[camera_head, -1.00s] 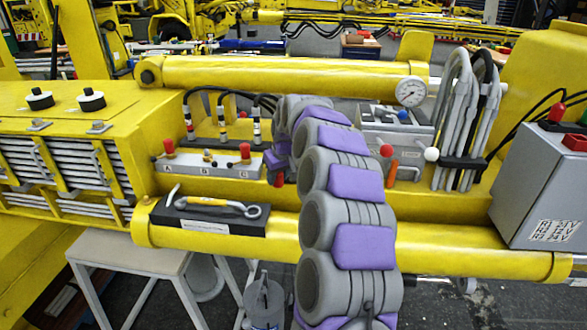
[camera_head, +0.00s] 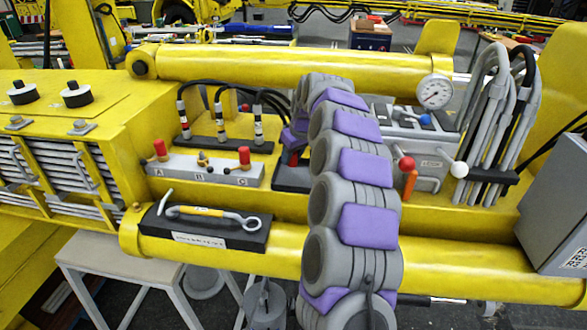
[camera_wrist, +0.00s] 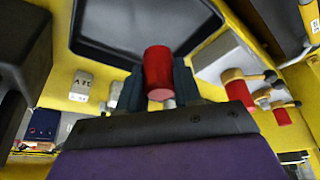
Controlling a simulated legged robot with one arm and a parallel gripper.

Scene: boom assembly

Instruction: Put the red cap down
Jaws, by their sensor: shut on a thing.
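The red cap (camera_wrist: 158,72) is a short red cylinder. In the wrist view it sits between the two dark fingers of my gripper (camera_wrist: 158,84), which is shut on it. In the head view my gripper (camera_head: 293,138) is partly hidden by my purple and grey arm, and a bit of the red cap (camera_head: 292,158) shows below it. A black tray (camera_head: 288,181) lies just under the cap; my arm hides its right part. A dark rimmed tray (camera_wrist: 100,50) also shows behind the cap in the wrist view. I cannot tell whether cap and tray touch.
A valve block (camera_head: 205,172) with red-topped levers stands left of the tray, hoses (camera_head: 221,120) behind it. A wrench (camera_head: 212,213) lies on a black holder (camera_head: 205,232) in front. A grey box with levers (camera_head: 425,165) and a gauge (camera_head: 434,92) are at right.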

